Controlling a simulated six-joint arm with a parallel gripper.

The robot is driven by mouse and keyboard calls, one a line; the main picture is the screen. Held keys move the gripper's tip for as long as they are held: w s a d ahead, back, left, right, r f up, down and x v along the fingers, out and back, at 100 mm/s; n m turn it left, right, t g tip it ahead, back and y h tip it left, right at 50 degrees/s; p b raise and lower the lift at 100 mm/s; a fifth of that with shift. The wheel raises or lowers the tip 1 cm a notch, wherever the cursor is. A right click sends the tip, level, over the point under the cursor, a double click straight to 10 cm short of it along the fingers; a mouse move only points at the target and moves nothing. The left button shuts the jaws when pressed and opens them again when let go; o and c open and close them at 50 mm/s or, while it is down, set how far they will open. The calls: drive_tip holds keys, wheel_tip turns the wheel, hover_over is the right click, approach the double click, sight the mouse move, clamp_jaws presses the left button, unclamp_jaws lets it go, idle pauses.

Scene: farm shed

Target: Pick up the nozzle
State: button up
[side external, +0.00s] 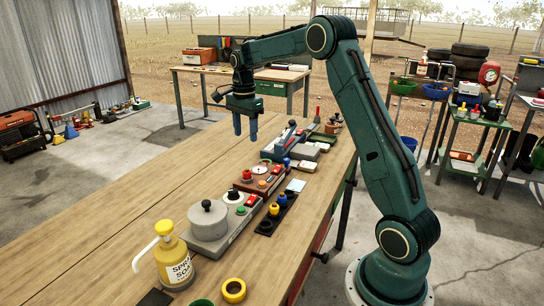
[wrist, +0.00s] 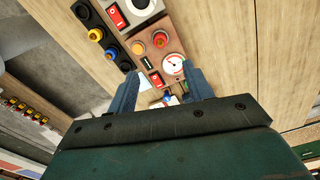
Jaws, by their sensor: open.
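My gripper (side external: 245,130) hangs above the workbench with its two blue fingers pointing down, open and empty. In the wrist view, the open fingers (wrist: 162,82) frame part of a brown panel box. No part is plainly marked as the nozzle. Small yellow (side external: 274,210) and blue (side external: 282,199) nozzle-like pieces stand on a dark holder strip. They also show in the wrist view, the yellow piece (wrist: 96,35) and the blue piece (wrist: 111,52), left of the fingers. Another small blue piece (side external: 287,162) stands farther along the bench, partly hidden between the fingers in the wrist view.
The brown panel box (side external: 252,181) carries a gauge (wrist: 174,65) and coloured knobs. A grey control box with a lidded round pot (side external: 207,220), a yellow soap bottle (side external: 175,262) and a yellow ring (side external: 233,290) stand nearer. The bench's left half (side external: 110,225) is clear.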

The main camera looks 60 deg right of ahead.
hover_over(247, 169)
drive_tip(key=shift+f, duration=4)
drive_tip(key=shift+w+d+f, duration=0.1)
drive_tip(key=shift+f, duration=2.5)
drive_tip(key=c, duration=1.1)
